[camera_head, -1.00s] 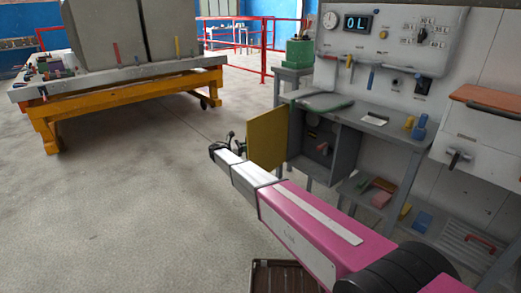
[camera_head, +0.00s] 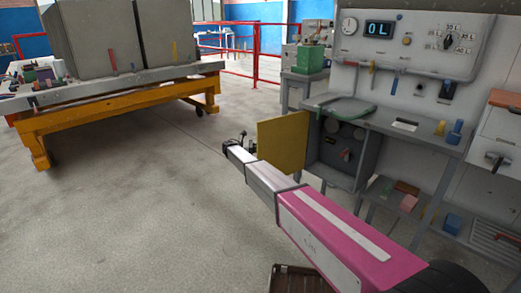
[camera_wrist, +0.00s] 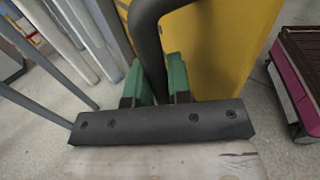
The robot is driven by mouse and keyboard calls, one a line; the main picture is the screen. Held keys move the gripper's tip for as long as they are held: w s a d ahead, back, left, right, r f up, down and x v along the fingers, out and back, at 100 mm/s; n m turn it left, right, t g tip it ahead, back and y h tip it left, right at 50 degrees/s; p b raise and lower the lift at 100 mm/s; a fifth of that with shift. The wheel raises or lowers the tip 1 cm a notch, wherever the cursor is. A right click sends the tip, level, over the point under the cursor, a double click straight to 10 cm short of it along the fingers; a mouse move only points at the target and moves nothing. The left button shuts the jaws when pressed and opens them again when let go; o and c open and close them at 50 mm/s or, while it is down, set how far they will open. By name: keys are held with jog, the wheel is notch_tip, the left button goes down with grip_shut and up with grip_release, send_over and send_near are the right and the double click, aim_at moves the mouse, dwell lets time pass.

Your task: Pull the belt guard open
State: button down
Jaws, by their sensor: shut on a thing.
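The belt guard (camera_head: 282,146) is a yellow panel in the head view. It stands swung out from the left side of a grey cabinet (camera_head: 349,181), and the cabinet's inside with dark round parts shows. In the wrist view the guard's yellow face (camera_wrist: 225,50) fills the upper middle, with a dark curved handle (camera_wrist: 148,40) in front of it. My gripper (camera_wrist: 156,84) has its green fingers on either side of the handle and is shut on it. In the head view my arm hides the guard's lower left part, and the grip itself is too small to see.
A grey workbench (camera_head: 405,127) with a gauge panel (camera_head: 415,35) stands at right. An orange-framed table (camera_head: 110,108) with grey blocks stands at left. A dark slatted crate (camera_head: 298,281) lies near the bottom edge. The floor (camera_head: 130,220) between is clear.

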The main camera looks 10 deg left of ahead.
jog(key=c, duration=1.1)
grip_release()
jog(key=shift+a, duration=0.1)
jog(key=a, duration=0.3)
jog(key=s+a, duration=0.1)
jog(key=a, duration=0.3)
jog(key=s+a, duration=0.1)
jog(key=a, duration=0.2)
jog(key=shift+a, duration=0.25)
